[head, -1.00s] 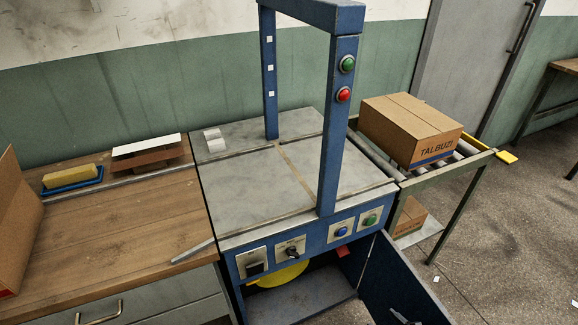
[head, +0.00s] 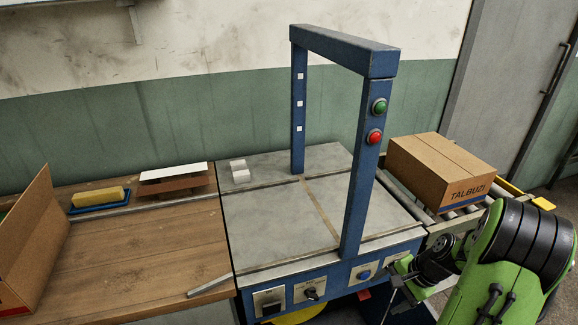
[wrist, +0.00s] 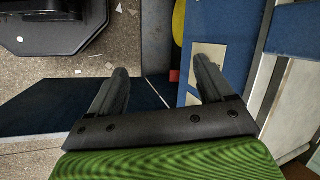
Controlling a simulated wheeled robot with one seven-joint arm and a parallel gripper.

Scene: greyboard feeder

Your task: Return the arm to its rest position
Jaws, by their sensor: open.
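My green and black arm (head: 487,275) reaches into the lower right of the head view, in front of the strapping machine's right side. My gripper (wrist: 160,66) shows in the wrist view with its two dark fingers spread apart and nothing between them. Beyond the fingers are the dark blue door panel (wrist: 75,105), the blue machine front and the floor. The fingers' exact distance from the machine is hard to tell.
The blue arch (head: 357,160) stands over the grey machine top (head: 275,215). A TALBUZI carton (head: 440,165) sits on the roller conveyor at right. A wooden bench (head: 150,245) at left holds an open carton (head: 35,245) and a blue tray (head: 98,207). The machine top is mostly clear.

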